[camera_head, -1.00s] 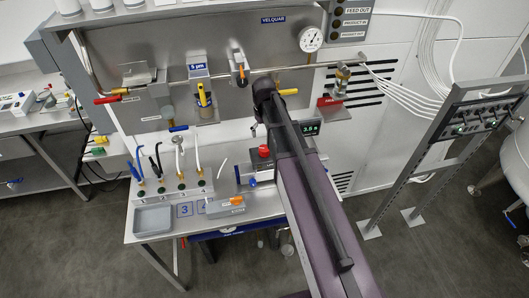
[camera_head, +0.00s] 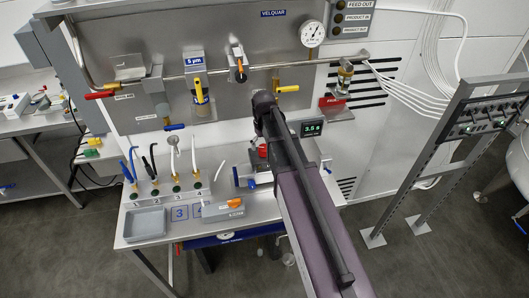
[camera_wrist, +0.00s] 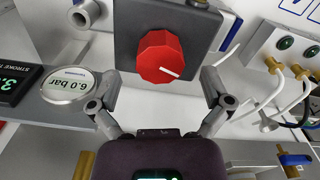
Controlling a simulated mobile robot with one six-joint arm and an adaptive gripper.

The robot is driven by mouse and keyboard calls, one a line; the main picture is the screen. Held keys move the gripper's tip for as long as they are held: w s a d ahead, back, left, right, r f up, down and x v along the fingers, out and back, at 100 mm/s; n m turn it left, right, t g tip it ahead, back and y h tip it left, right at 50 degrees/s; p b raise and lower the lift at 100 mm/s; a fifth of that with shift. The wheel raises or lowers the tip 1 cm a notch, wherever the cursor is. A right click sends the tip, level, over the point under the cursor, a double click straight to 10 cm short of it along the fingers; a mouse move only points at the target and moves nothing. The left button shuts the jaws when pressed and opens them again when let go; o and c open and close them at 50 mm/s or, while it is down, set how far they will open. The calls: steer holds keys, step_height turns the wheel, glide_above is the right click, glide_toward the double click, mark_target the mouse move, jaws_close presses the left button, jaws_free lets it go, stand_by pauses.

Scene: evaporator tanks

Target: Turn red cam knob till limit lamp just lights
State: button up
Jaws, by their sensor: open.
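The red cam knob (camera_wrist: 160,56) is ribbed, with a white pointer line aimed to the lower right in the wrist view. It sits on a dark grey square block (camera_wrist: 205,28). In the head view the knob (camera_head: 262,150) is partly covered by my arm. My gripper (camera_wrist: 161,82) is open and empty, its fingers spread to either side below the knob. No finger visibly touches the knob. A lit green display (camera_head: 312,129) stands right of my arm; its label in the wrist view reads "STROKE", partly cut off. I cannot make out a limit lamp.
A round gauge reading 6.0 bar (camera_wrist: 69,85) lies left of the knob. A valve block with several hoses (camera_head: 170,190), a grey tray (camera_head: 145,224) and an orange-grey tool (camera_head: 223,208) are on the bench's left part. A rack frame (camera_head: 440,150) stands at the right.

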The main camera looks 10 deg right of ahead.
steer(key=shift+f+b, duration=0.7)
steer(key=shift+f, duration=0.3)
steer(key=shift+c, duration=0.2)
steer(key=c, duration=1.1)
